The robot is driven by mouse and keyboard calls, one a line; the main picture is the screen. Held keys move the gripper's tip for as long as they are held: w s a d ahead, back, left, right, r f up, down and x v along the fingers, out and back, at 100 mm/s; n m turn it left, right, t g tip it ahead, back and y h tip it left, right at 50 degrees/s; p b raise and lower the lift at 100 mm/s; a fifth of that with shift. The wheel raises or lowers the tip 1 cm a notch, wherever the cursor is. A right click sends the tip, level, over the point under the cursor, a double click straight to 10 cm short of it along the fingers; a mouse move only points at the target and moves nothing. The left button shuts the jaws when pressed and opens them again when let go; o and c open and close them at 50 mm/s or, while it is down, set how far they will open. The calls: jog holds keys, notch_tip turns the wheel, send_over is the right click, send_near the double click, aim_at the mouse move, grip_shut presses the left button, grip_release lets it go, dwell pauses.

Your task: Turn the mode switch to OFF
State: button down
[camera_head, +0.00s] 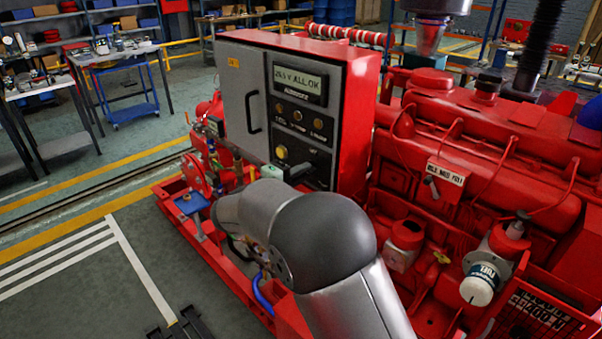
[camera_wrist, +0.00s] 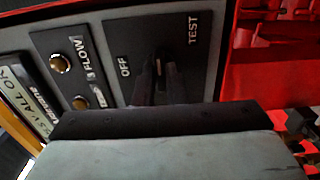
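The mode switch (camera_wrist: 158,66) sits on a black plate (camera_wrist: 117,38) in the wrist view, with OFF printed to its left and TEST to its upper right. Any other label is hidden. My gripper (camera_wrist: 160,82) has its two dark fingers at the knob, one on each side, with a narrow gap between them. I cannot tell whether they press on it.
The grey panel (camera_head: 325,128) of the red control cabinet (camera_head: 357,105) carries a display (camera_head: 300,82) reading ALL OK and a row of indicators. The cabinet door has a black handle (camera_head: 254,112). The red engine (camera_head: 470,150) stands close on the right. Open floor lies at the left.

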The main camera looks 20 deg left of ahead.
dwell(0.4)
jog(key=shift+n+p, duration=3.5)
jog(key=shift+n, duration=5.2)
jog(key=c, duration=1.5)
grip_release()
jog(key=b+v, duration=0.4)
jog(key=v, duration=1.3)
jog(key=shift+s, duration=0.3)
